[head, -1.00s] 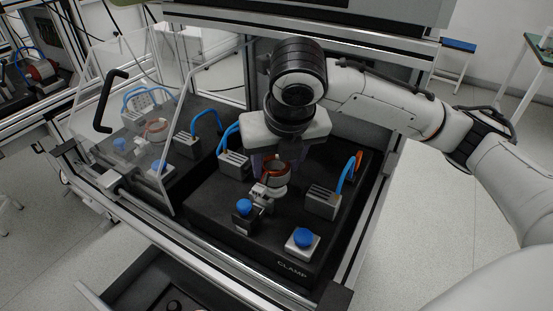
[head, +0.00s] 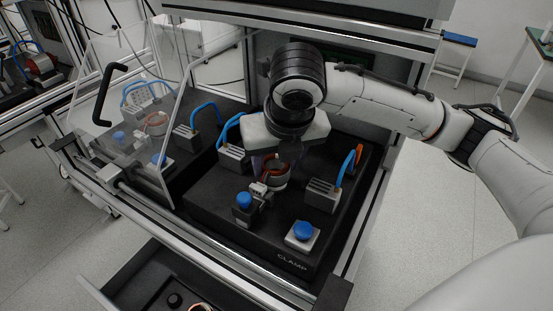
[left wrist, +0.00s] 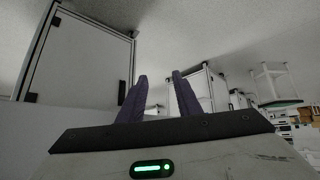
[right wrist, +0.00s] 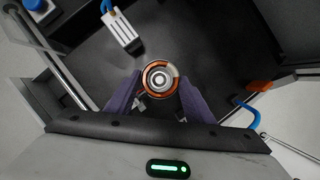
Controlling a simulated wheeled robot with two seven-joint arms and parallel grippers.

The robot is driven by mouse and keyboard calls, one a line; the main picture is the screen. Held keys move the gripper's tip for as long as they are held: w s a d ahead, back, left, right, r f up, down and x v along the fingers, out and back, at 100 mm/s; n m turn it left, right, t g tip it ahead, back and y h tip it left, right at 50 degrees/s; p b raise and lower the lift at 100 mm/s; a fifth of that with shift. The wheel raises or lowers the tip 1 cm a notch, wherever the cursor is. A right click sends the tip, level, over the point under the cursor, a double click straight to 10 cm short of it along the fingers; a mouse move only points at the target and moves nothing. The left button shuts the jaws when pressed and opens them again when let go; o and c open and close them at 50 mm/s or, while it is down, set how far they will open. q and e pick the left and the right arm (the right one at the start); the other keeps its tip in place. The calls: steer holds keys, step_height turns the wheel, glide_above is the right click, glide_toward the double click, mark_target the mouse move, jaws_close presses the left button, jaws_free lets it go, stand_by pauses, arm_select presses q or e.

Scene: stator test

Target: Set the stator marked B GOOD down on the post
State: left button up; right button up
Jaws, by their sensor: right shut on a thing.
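The stator (head: 277,171), a ring with copper-coloured windings, is between the fingers of my right gripper (head: 272,165), which is shut on it. The marking B GOOD cannot be read. The stator also shows in the right wrist view (right wrist: 150,66), between the purple fingers (right wrist: 157,90). Through its middle I see the round metal top of the post (right wrist: 160,80), roughly centred. In the head view the stator sits low over the post; whether it rests fully on it I cannot tell. My left gripper (left wrist: 159,78) is open and empty, away from the fixture.
The black base marked CLAMP (head: 265,247) carries a blue button (head: 303,231), a blue-capped block (head: 244,202) and grey connector blocks (head: 322,194) with blue hoses. A clear guard (head: 130,75) stands at left with a similar station behind. An open drawer (head: 150,285) is in front.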

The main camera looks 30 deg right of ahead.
steer(key=shift+f, duration=0.3)
steer(key=o, duration=1.4)
steer(key=p+v, duration=0.1)
steer(key=v, duration=0.9)
steer(key=shift+s+r+p, duration=0.1)
steer(key=shift+r+p, duration=0.05)
steer(key=shift+p, duration=0.15)
